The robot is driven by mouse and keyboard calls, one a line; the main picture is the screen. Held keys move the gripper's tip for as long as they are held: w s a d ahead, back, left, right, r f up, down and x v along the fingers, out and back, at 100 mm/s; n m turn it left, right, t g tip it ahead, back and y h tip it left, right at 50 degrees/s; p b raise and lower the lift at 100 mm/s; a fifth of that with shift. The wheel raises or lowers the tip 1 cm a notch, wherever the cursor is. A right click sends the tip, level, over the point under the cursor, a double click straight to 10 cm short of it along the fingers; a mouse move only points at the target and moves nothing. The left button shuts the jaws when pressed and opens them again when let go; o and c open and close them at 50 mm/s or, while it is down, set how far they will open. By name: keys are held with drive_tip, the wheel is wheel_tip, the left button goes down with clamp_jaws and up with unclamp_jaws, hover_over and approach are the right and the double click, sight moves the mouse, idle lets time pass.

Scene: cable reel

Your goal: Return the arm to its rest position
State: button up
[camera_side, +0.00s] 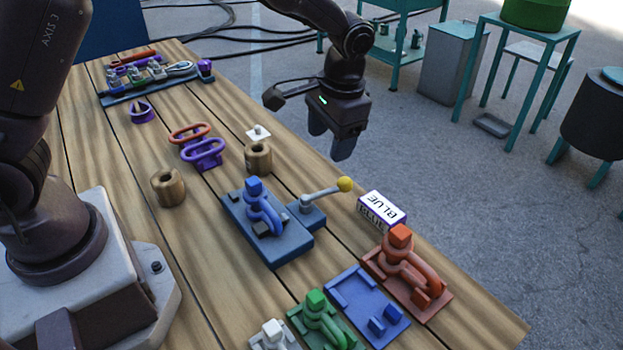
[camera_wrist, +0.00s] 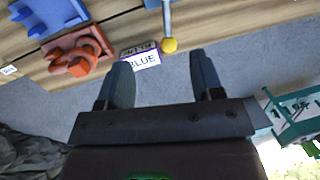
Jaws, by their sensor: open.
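My gripper (camera_side: 330,145) hangs past the far edge of the wooden table (camera_side: 215,215), above the grey floor, with its fingers pointing down. In the wrist view my gripper (camera_wrist: 162,75) has its two fingers spread apart with nothing between them. Upper parts of my arm show at the top and left of the side view.
Below my gripper are a yellow-knobbed lever (camera_side: 330,193) on a blue fixture (camera_side: 265,235) and a BLUE label block (camera_side: 382,209). Wooden rings (camera_side: 168,188) and purple (camera_side: 203,154) parts lie behind.

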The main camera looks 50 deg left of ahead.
drive_tip(key=s+a+r+t, duration=0.3)
drive_tip(key=s+r, duration=0.5)
drive_tip(key=s, duration=0.3)
drive_tip(key=s+a+r+n+t+h, duration=0.1)
drive_tip(key=s+a+r+t, duration=0.2)
drive_tip(key=s+r, duration=0.5)
drive_tip(key=s, duration=0.3)
